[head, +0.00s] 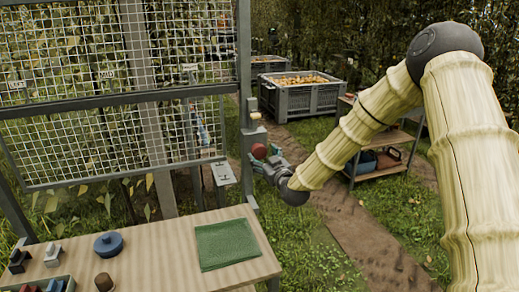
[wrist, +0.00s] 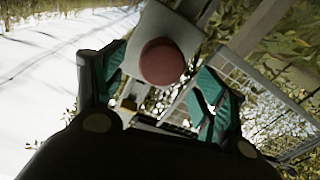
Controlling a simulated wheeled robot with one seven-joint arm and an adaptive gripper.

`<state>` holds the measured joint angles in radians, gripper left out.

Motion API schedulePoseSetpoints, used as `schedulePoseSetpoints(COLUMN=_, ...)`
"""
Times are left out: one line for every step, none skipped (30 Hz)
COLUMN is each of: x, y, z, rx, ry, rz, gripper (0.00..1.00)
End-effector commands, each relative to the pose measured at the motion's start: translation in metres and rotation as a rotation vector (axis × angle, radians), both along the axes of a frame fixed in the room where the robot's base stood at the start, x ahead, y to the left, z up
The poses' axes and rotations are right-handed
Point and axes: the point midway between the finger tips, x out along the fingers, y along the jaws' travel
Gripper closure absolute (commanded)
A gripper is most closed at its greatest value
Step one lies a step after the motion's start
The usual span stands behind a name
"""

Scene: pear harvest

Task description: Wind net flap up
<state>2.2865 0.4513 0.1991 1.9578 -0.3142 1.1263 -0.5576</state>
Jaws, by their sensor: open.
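The net flap (head: 112,142) is a wire-mesh panel in a grey frame, hanging below the crossbar of a metal stand; its bottom edge is well above the table. A red round knob (head: 259,151) is by the stand's right post. In the wrist view the red knob (wrist: 162,63) shows in front of a pale plate (wrist: 150,28), between my teal fingertips. My gripper (head: 267,167) is open at the knob, with a finger on each side in the wrist view (wrist: 161,88). I cannot tell whether either finger touches it.
A wooden table (head: 150,262) with a green cloth (head: 226,244) and a blue round lid (head: 108,244) stands in front. A grey crate of pears (head: 300,98) and a shelf (head: 380,165) stand behind. Grass and a dirt path lie open at right.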

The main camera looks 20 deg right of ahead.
Motion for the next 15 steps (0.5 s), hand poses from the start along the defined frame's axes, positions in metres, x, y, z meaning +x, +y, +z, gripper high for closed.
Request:
schedulePoseSetpoints(x=0.008, y=0.001, z=0.001, rx=0.0, ry=0.0, rz=0.0, gripper=0.28)
schedulePoseSetpoints(x=0.012, y=0.001, z=0.002, rx=0.0, ry=0.0, rz=0.0, gripper=0.28)
schedulePoseSetpoints(x=0.018, y=0.002, z=0.002, rx=0.001, ry=-0.001, rz=-0.001, gripper=0.28)
schedulePoseSetpoints(x=0.022, y=0.002, z=0.001, rx=0.001, ry=0.0, rz=-0.001, gripper=0.28)
schedulePoseSetpoints(x=0.025, y=0.002, z=0.001, rx=0.001, ry=0.001, rz=0.0, gripper=0.28)
schedulePoseSetpoints(x=0.03, y=0.003, z=0.001, rx=0.0, ry=0.0, rz=-0.001, gripper=0.28)
schedulePoseSetpoints(x=0.032, y=0.003, z=0.001, rx=0.001, ry=0.0, rz=0.0, gripper=0.28)
schedulePoseSetpoints(x=0.035, y=0.003, z=0.001, rx=0.001, ry=0.0, rz=0.0, gripper=0.28)
schedulePoseSetpoints(x=0.038, y=0.004, z=0.001, rx=0.001, ry=0.0, rz=-0.001, gripper=0.28)
schedulePoseSetpoints(x=0.04, y=0.004, z=0.001, rx=0.001, ry=0.0, rz=-0.001, gripper=0.28)
schedulePoseSetpoints(x=0.041, y=0.004, z=0.0, rx=0.001, ry=0.0, rz=0.0, gripper=0.28)
schedulePoseSetpoints(x=0.043, y=0.005, z=0.0, rx=0.001, ry=0.0, rz=0.0, gripper=0.28)
schedulePoseSetpoints(x=0.044, y=0.005, z=0.0, rx=0.002, ry=0.0, rz=0.0, gripper=0.28)
schedulePoseSetpoints(x=0.044, y=0.005, z=0.0, rx=0.002, ry=0.0, rz=0.0, gripper=0.28)
schedulePoseSetpoints(x=0.045, y=0.005, z=0.0, rx=0.002, ry=0.0, rz=0.0, gripper=0.28)
